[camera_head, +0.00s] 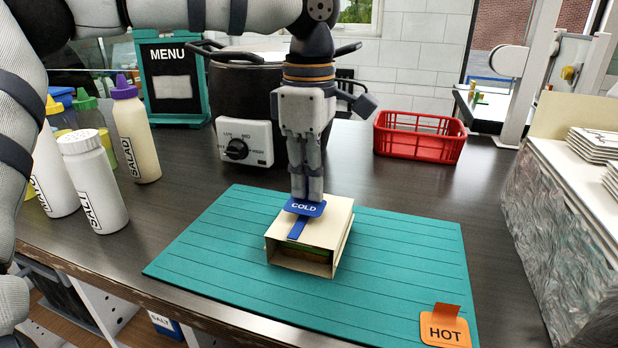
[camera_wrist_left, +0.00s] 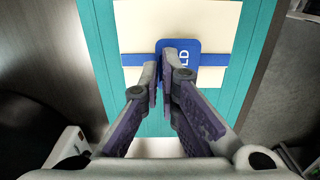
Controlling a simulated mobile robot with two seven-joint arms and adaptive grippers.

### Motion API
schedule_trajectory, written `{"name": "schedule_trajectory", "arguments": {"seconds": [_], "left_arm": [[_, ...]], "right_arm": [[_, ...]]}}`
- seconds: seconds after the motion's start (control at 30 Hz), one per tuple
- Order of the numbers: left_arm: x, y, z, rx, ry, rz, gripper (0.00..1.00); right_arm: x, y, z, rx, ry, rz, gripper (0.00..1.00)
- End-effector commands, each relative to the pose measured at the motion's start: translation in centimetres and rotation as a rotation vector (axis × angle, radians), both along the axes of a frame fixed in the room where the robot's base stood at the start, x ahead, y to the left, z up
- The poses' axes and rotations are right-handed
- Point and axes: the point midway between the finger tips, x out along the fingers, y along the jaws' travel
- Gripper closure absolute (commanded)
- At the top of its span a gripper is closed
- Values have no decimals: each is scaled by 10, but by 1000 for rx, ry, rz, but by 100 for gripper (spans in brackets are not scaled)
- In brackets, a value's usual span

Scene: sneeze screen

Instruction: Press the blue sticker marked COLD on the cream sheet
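The cream sheet (camera_head: 335,222) looks like a sleeve with an open front end on the teal mat (camera_head: 400,255); something brown and green shows inside. The blue COLD sticker (camera_head: 304,208) is over its top face, with a blue strip below it. My left gripper (camera_head: 306,196) points down, its fingertips together at the sticker's far edge. In the left wrist view the shut fingers (camera_wrist_left: 165,72) cover part of the sticker (camera_wrist_left: 185,50), and the blue strip crosses the cream face (camera_wrist_left: 215,20). I cannot tell whether the fingertips press on it. My right gripper is not in view.
An orange HOT sticker (camera_head: 446,328) lies at the mat's near right corner. A black cooker (camera_head: 245,95) stands behind, a red basket (camera_head: 418,138) back right. Several bottles, including the salt shaker (camera_head: 92,180), stand left. A marbled block (camera_head: 560,230) bounds the right.

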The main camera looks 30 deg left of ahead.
Motion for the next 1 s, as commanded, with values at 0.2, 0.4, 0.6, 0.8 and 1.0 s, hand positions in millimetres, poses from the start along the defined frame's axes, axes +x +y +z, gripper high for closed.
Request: {"name": "schedule_trajectory", "arguments": {"seconds": [0.2,0.4,0.6,0.8,1.0], "left_arm": [[0,0,-2,1,0,0,100],[0,0,-6,1,1,0,100],[0,0,-10,1,1,0,100],[0,0,-12,0,0,0,100],[0,0,-12,0,0,0,72]], "right_arm": [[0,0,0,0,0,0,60],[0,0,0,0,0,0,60],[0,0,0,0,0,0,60],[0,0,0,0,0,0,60],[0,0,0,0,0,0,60]]}}
